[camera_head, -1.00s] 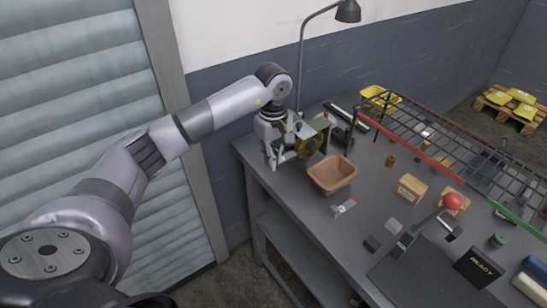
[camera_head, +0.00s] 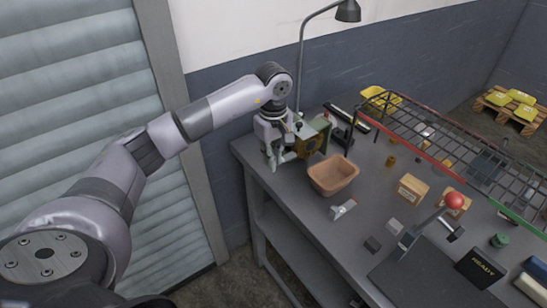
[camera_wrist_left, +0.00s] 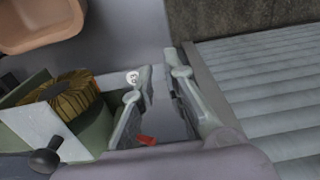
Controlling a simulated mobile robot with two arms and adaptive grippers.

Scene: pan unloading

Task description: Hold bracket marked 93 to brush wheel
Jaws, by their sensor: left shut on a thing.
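My left gripper (camera_head: 277,160) is at the left end of the bench, just left of the brush wheel (camera_head: 308,146). The wheel is golden brown and sits in a pale green machine housing (camera_head: 325,131). In the left wrist view the gripper (camera_wrist_left: 160,85) is shut on a small grey bracket (camera_wrist_left: 148,84). A round white label on it bears a small dark mark that I cannot read surely as 93. Most of the bracket is hidden by the fingers. The wheel (camera_wrist_left: 68,92) shows to the left in that view, apart from the bracket.
A terracotta bin (camera_head: 333,178) stands right of the gripper. A small grey piece (camera_head: 343,209) lies in front of it. A lamp (camera_head: 347,12) rises behind.

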